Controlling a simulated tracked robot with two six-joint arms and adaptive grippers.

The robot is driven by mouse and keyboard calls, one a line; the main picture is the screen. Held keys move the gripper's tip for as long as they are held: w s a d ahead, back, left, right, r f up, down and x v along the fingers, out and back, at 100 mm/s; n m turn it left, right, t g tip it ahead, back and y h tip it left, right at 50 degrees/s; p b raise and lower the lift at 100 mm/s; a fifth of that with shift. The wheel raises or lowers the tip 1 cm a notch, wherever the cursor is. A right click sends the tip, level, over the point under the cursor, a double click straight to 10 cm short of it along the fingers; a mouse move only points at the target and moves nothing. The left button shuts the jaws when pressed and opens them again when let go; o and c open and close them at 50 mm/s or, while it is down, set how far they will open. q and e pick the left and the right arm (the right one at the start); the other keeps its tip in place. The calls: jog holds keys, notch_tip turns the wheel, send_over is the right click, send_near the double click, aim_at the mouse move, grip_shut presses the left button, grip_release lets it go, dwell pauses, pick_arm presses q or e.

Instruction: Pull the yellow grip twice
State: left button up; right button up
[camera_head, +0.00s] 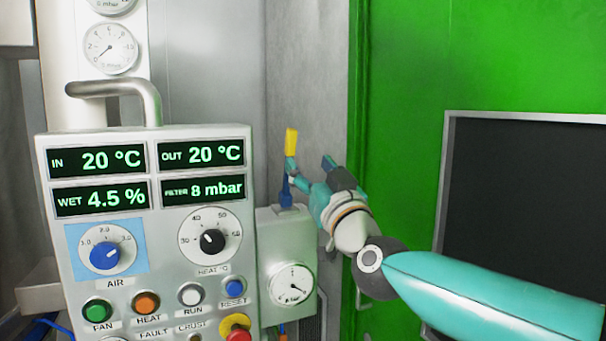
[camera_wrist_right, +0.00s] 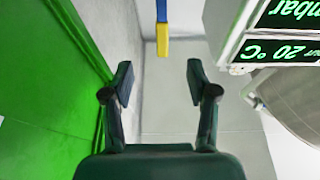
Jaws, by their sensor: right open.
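The yellow grip (camera_head: 291,141) stands upright at the top of a blue stem (camera_head: 285,192) that rises from a grey box with a gauge. In the right wrist view the yellow grip (camera_wrist_right: 162,47) hangs from the top edge on its blue stem (camera_wrist_right: 161,12), as that picture is turned over. My right gripper (camera_head: 309,166) is open beside the grip in the head view. In the wrist view its two fingers (camera_wrist_right: 160,84) are wide apart and empty, with the grip lined up between them but beyond the tips. My left gripper is not in view.
A control panel (camera_head: 150,235) with displays, knobs and buttons stands close on the left. The grey gauge box (camera_head: 266,235) is beside it. A green wall (camera_head: 410,90) with a dark framed window (camera_head: 530,210) is on the right. A grey wall corner lies behind the grip.

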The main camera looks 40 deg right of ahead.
aim_at(292, 147)
jog(key=p+x, duration=0.3)
jog(key=x, duration=0.7)
jog(key=shift+a+f+p, duration=0.15)
jog(key=shift+a+p, duration=0.05)
jog(key=shift+p, duration=0.15)
grip_shut()
jog(key=shift+s+a+f+b, duration=0.15)
jog(key=shift+s+f+b, duration=0.25)
jog(key=shift+s+b, duration=0.15)
jog(key=shift+b+v, duration=0.5)
jog(key=shift+v, duration=0.45)
